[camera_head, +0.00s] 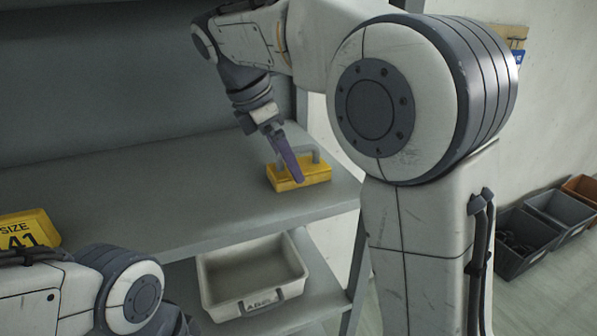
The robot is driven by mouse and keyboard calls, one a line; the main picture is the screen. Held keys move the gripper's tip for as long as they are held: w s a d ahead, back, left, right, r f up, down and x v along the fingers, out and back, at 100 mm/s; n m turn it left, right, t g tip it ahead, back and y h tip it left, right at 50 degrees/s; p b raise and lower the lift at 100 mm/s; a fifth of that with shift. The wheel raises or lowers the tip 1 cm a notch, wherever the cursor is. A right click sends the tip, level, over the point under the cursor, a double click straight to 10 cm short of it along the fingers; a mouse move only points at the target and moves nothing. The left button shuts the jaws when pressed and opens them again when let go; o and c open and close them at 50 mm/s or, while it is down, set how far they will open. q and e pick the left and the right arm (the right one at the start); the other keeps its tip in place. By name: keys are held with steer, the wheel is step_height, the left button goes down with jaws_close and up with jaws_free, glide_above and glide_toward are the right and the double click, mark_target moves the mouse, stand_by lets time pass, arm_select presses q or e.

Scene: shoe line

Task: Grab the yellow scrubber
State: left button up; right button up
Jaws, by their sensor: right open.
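The yellow scrubber (309,178) is a yellow block with a grey handle on top. It rests on the grey shelf (170,192) near the shelf's right end. My right gripper (296,178) points down at the scrubber, with its purple-grey fingers in front of the handle and the block's left part. The fingers overlap the scrubber in the picture, and I cannot tell whether they touch it. The right gripper is open. My left arm shows at the lower left, but its gripper is out of view.
A yellow sign reading "SIZE 41" (28,231) is at the shelf's left. A pale bin (252,277) stands on the lower shelf. Grey bins (522,243) and an orange bin (580,188) stand along the right wall. The upper shelf's middle is clear.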

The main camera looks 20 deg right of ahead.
steer(key=shift+d+f, duration=0.3)
steer(key=shift+d, duration=0.25)
steer(key=shift+d+f, duration=0.1)
steer(key=shift+f, duration=0.2)
steer(key=c, duration=1.3)
steer(key=shift+o, duration=0.2)
steer(key=shift+r, duration=0.15)
